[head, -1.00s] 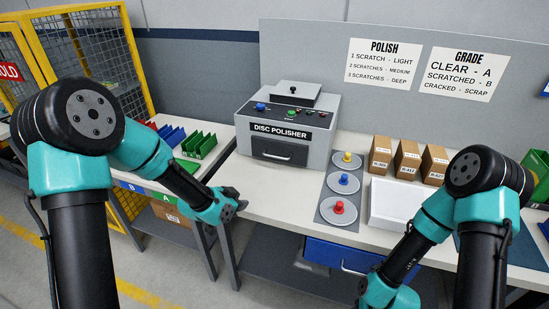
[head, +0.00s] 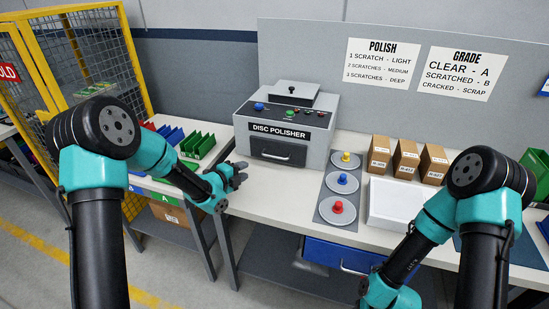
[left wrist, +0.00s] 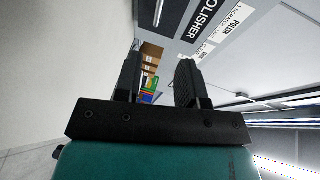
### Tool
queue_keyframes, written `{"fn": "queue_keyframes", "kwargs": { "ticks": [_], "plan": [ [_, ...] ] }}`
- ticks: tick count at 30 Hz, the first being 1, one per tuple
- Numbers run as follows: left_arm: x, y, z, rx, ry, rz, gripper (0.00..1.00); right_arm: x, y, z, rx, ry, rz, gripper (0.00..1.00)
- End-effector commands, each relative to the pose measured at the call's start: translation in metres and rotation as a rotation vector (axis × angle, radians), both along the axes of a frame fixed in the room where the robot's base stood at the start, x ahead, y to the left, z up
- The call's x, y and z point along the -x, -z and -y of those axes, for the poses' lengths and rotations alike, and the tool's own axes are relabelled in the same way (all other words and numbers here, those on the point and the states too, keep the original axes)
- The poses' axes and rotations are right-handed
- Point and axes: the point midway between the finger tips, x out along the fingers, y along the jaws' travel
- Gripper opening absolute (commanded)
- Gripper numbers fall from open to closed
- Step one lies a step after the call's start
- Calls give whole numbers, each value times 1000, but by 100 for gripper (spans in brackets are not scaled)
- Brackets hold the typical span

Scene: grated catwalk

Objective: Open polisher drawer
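The grey disc polisher (head: 287,125) stands on the white bench, and its label also shows tilted in the left wrist view (left wrist: 205,20). Its dark drawer (head: 278,152) with a bar handle is on the front below the label and looks closed. My left gripper (head: 240,172) is left of and in front of the drawer, apart from it, near the bench's front edge. In the left wrist view its two dark fingers (left wrist: 160,62) stand apart with nothing between them. My right arm reaches down at the lower right; its gripper is outside the frame.
Several green and blue slotted racks (head: 197,145) stand left of the polisher. A grey mat with three knobbed discs (head: 342,183), cardboard boxes (head: 406,158) and a white tray (head: 398,205) are on the right. Bench space before the polisher is clear.

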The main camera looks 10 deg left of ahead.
Motion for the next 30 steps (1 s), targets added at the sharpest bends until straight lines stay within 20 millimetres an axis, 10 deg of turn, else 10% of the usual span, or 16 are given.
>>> {"fn": "queue_keyframes", "kwargs": {
  "ticks": [14, 30],
  "plan": [
    [-8, 2, 6, 1, 0, -2, 37, 0, 0, 0, 0, 0, 0, 43],
    [-76, 18, 54, 1, 1, -2, 37, 0, 0, 0, 0, 0, 0, 43]
  ]
}}
